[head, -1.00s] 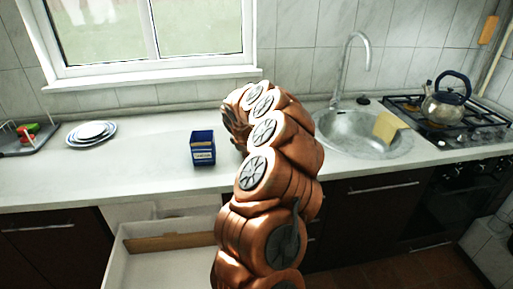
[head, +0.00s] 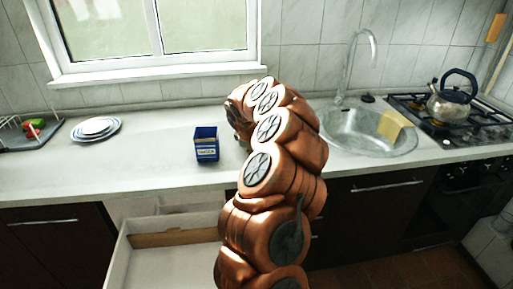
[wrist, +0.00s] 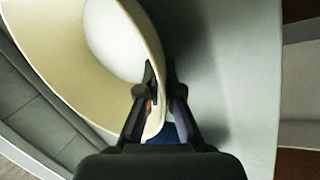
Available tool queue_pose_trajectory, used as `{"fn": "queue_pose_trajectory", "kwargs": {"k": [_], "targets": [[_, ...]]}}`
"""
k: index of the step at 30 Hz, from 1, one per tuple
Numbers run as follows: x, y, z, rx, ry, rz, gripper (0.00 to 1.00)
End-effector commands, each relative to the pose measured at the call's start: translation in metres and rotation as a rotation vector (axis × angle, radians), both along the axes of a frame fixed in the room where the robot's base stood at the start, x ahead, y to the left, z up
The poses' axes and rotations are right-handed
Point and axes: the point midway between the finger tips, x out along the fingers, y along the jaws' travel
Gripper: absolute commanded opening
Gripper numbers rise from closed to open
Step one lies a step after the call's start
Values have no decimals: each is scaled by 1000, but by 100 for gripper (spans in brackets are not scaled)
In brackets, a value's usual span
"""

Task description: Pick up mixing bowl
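The mixing bowl (wrist: 75,60) is cream inside and fills the upper left of the wrist view. Its right-hand rim passes between the two fingers of my gripper (wrist: 160,72). The fingers are close together, one on the inner side of the wall and one on the outer side, and look shut on it. In the head view my copper-coloured arm hides the bowl and the fingers. I cannot tell whether the bowl touches the counter.
A blue box (head: 206,144) stands on the white counter (head: 60,172), left of my arm. Plates (head: 96,128) lie further left. The sink (head: 345,133) and a kettle (head: 451,102) on the stove are to the right. A drawer (head: 165,240) stands open below.

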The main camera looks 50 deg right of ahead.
Motion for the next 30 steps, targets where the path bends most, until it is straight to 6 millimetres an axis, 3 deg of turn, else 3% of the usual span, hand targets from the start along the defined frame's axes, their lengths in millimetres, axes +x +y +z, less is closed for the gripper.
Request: {"fn": "queue_pose_trajectory", "kwargs": {"k": [5,18,30], "targets": [[0,-1,14,-4,-2,-2,0],[1,-1,85,-4,-4,-1,0],[1,0,101,-2,-2,0,0]]}}
